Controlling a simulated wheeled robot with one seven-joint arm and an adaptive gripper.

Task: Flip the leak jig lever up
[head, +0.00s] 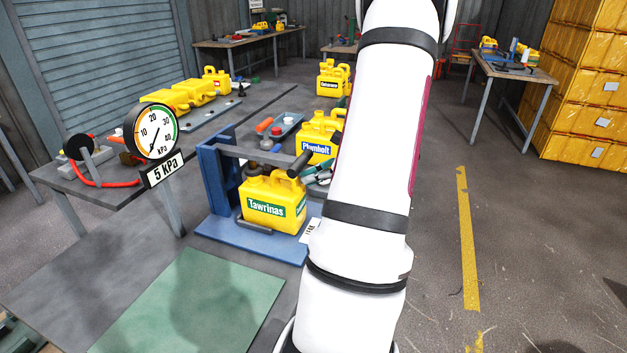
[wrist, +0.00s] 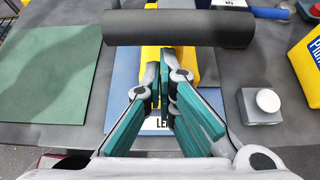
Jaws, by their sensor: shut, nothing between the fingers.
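The leak jig (head: 222,180) is a blue frame on a blue base plate in the head view. A yellow jerry can (head: 272,205) labelled Tawrinas stands in it. The lever (head: 250,152) is a grey bar lying about level over the can, ending in a dark cylindrical grip (head: 299,162). In the wrist view the lever grip (wrist: 178,28) crosses the top, just beyond the fingertips. My gripper (wrist: 166,80) has teal fingers, close together and empty; whether they touch the grip I cannot tell. In the head view my gripper (head: 319,180) shows partly, right of the can, mostly hidden behind my arm.
A round gauge (head: 153,132) with a 5 kPa sign (head: 164,169) stands left of the jig. A green mat (head: 190,300) lies in front. A white-capped fitting (wrist: 267,100) is right of the fingers.

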